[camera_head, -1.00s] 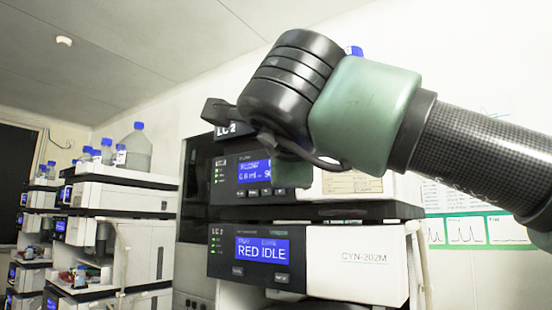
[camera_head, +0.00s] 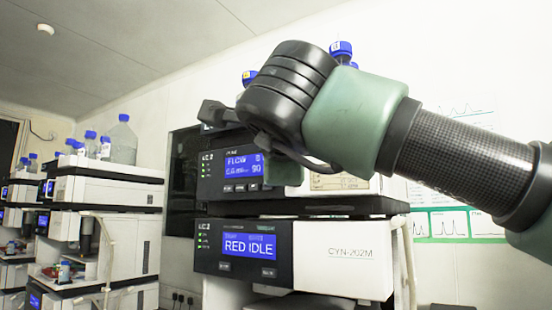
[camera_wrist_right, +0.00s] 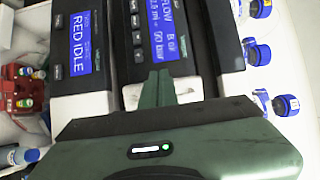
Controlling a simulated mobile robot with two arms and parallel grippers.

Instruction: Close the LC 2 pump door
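The LC 2 stack stands in the middle of the head view. Its upper unit (camera_head: 217,188) has a blue FLOW display, which also shows in the right wrist view (camera_wrist_right: 158,28). The right part of this unit's front is white with a yellowish label (camera_head: 345,182) and is partly hidden by my right arm, so I cannot tell how far its door stands open. My right gripper (camera_head: 282,168) is in front of this unit, just right of the display. In the wrist view its green fingers (camera_wrist_right: 157,90) look together and empty; contact is unclear. My left gripper is not in view.
Below is the RED IDLE unit (camera_head: 340,255), marked CYN-202M. A dark panel (camera_head: 182,185) stands at the stack's left. Blue-capped bottles (camera_head: 341,50) stand on top, behind my arm. Further stacks (camera_head: 105,190) with bottles are at the left.

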